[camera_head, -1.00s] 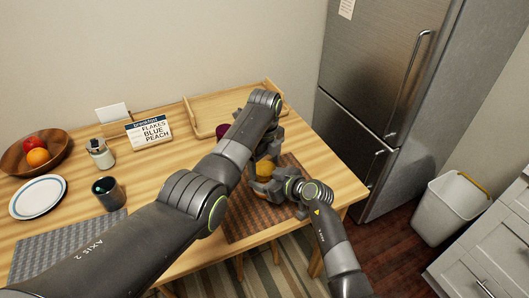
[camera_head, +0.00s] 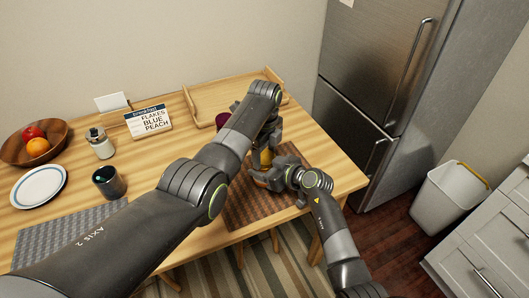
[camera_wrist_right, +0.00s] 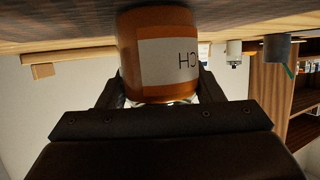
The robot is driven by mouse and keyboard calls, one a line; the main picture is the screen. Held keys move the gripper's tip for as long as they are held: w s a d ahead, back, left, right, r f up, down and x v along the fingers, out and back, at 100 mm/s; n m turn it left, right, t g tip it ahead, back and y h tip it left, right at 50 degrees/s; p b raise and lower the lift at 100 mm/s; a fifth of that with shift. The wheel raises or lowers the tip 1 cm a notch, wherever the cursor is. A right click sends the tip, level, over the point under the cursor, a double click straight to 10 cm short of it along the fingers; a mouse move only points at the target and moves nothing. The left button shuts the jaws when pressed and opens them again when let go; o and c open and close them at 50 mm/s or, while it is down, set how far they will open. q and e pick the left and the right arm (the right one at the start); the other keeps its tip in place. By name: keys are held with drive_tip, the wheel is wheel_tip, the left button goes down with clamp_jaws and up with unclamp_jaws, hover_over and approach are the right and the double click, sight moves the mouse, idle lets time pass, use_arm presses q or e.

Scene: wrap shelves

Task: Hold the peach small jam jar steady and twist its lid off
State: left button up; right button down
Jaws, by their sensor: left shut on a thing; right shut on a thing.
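The peach small jam jar (camera_head: 265,158) is an orange jar above the brown woven mat (camera_head: 245,208) at the right of the table. In the right wrist view the jar (camera_wrist_right: 155,30) fills the top middle, upside down in the picture, its white label ending in "CH". My right gripper (camera_head: 269,178) is shut on the jar's body from the near side. My left gripper (camera_head: 268,142) is shut at the jar's top, over the lid. The lid is mostly hidden by the gripper.
A dark red cup (camera_head: 222,121) and a wooden tray (camera_head: 205,104) are behind the arms. A breakfast card (camera_head: 148,120), white jar (camera_head: 101,144), dark cup (camera_head: 108,182), plate (camera_head: 39,187) and fruit bowl (camera_head: 62,140) stand left. A fridge (camera_head: 385,75) stands right.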

use_arm(q)
drive_tip(key=n, duration=0.5)
drive_tip(key=o, duration=1.1)
drive_tip(key=shift+r, duration=0.15)
wheel_tip(320, 180, up, 4)
drive_tip(key=shift+r, duration=0.15)
drive_tip(key=shift+c, duration=0.3)
wheel_tip(320, 180, up, 3)
drive_tip(key=m, duration=0.6)
drive_tip(key=shift+r, duration=0.15)
drive_tip(key=shift+m, duration=0.4)
drive_tip(key=shift+f, duration=3.95)
